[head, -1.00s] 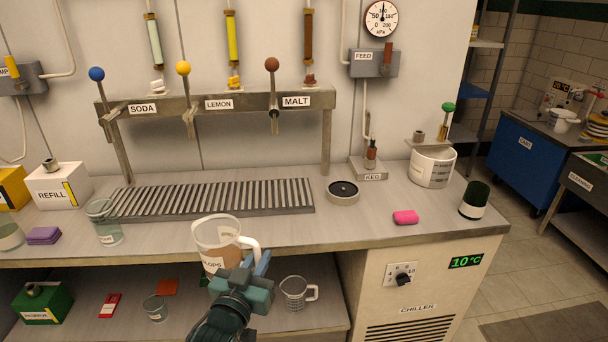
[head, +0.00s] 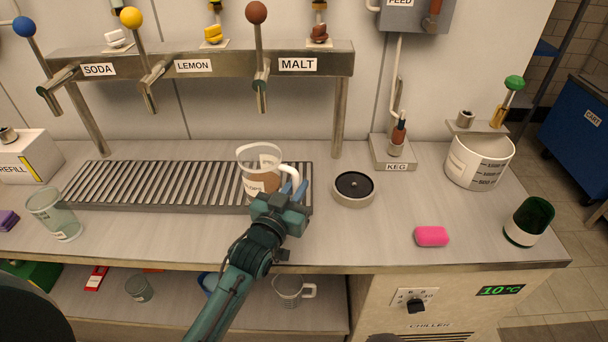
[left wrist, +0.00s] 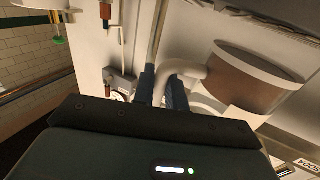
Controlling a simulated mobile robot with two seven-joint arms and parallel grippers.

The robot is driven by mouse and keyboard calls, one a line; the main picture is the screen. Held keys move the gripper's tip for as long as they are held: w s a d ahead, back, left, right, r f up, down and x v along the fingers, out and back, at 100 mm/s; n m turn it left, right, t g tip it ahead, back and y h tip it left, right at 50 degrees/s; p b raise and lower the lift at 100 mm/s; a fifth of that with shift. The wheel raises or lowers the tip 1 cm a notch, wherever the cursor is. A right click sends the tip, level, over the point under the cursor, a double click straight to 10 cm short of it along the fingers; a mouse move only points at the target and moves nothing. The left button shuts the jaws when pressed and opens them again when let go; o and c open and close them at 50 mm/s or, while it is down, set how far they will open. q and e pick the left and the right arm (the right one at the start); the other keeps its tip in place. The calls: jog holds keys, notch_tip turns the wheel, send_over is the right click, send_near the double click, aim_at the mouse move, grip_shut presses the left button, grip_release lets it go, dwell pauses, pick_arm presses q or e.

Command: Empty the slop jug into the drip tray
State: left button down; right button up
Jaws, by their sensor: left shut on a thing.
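The slop jug (head: 262,180) is a clear jug with a white handle, a label and brown liquid inside. My left gripper (head: 291,195) is shut on its handle and holds it upright, seen over the right end of the drip tray. The left wrist view also shows the jug (left wrist: 255,85) with brown contents, its handle between my fingers (left wrist: 163,90). The drip tray (head: 130,183) is a long slatted metal grate on the counter below the taps. Whether the jug touches the grate is hard to tell. My right gripper is not in view.
The tap rail (head: 200,72) with SODA, LEMON and MALT taps stands above the tray. A clear glass (head: 54,214) stands at the left, a round black-topped disc (head: 353,188) right of the jug. A pink block (head: 431,236), a dark green cup (head: 529,221) and a white measuring bucket (head: 479,162) stand farther right.

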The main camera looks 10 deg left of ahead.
aim_at(294, 177)
pick_arm(q)
jog(key=shift+w+r+n+p, duration=0.1)
jog(key=shift+r+n+p, duration=0.3)
jog(key=shift+r, duration=0.3)
notch_tip(294, 177, up, 2)
jog(key=shift+r+n+p, duration=0.25)
jog(key=shift+n+p, duration=0.3)
jog(key=shift+n, duration=0.35)
jog(key=shift+a+f+n+b, duration=0.15)
jog(key=shift+a+n+b, duration=0.25)
jog(key=shift+n+b, duration=0.55)
jog(key=a+r+n, duration=0.1)
jog(key=n, duration=0.1)
jog(key=a+r+n, duration=0.1)
jog(key=a+n, duration=0.1)
jog(key=a+r+n, duration=0.2)
jog(key=n, duration=0.1)
jog(key=shift+w, duration=0.4)
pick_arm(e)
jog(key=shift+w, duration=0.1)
